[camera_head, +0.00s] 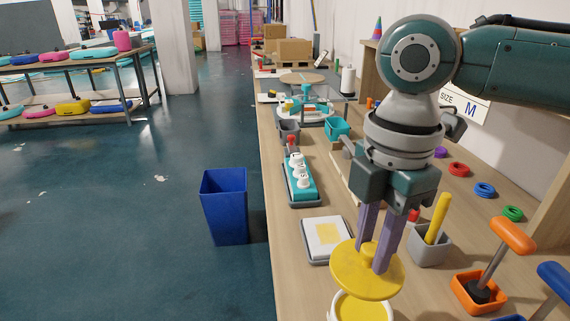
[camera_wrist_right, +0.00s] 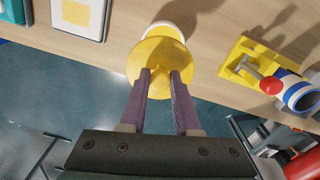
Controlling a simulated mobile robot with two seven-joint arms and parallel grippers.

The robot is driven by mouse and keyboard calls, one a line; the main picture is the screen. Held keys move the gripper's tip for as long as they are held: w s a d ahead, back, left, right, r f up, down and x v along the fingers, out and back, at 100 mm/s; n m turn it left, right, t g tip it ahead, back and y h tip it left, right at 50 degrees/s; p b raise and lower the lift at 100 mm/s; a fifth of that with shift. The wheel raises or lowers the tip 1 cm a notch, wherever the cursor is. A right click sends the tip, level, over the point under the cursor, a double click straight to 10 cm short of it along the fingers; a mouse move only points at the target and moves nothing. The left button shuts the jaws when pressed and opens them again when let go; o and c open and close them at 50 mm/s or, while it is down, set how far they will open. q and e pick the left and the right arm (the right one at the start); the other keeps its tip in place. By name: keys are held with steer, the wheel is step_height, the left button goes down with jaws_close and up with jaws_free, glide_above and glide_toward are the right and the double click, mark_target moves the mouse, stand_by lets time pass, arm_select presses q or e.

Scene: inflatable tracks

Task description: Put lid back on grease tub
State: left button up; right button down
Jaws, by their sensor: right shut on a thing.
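My right gripper (camera_head: 378,250) is shut on the knob of a round yellow lid (camera_head: 352,282) and holds it over the tub. The grease tub (camera_head: 362,308) is white with a yellow inside and stands at the bottom of the head view, partly cut off and partly covered by the lid. In the right wrist view the lid (camera_wrist_right: 160,62) sits between the gripper fingers (camera_wrist_right: 162,78), and the tub's white rim (camera_wrist_right: 168,27) shows behind it. The lid looks offset from the tub, and I cannot tell whether they touch. My left gripper is not in view.
A grey cup with a yellow stick (camera_head: 432,245) and an orange holder with a tool (camera_head: 478,292) stand right of the tub. A tray with a yellow square (camera_head: 326,229) lies behind it. A yellow block with a red-knobbed lever (camera_wrist_right: 250,66) shows in the wrist view.

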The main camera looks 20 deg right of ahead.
steer(key=f, duration=0.1)
steer(key=f+n, duration=0.1)
steer(key=shift+s+d+f+n+b, duration=0.25)
steer(key=shift+d+f+n+b, duration=0.05)
steer(key=shift+d+f, duration=0.1)
step_height(320, 180, down, 4)
steer(key=b, duration=0.5)
steer(key=shift+f+b, duration=0.55)
steer(key=shift+f, duration=0.5)
steer(key=shift+r+p, duration=0.1)
steer(key=shift+p, duration=0.2)
steer(key=shift+p, duration=0.5)
steer(key=shift+f, duration=0.25)
stand_by(0.7)
steer(key=shift+p, duration=0.55)
stand_by(0.3)
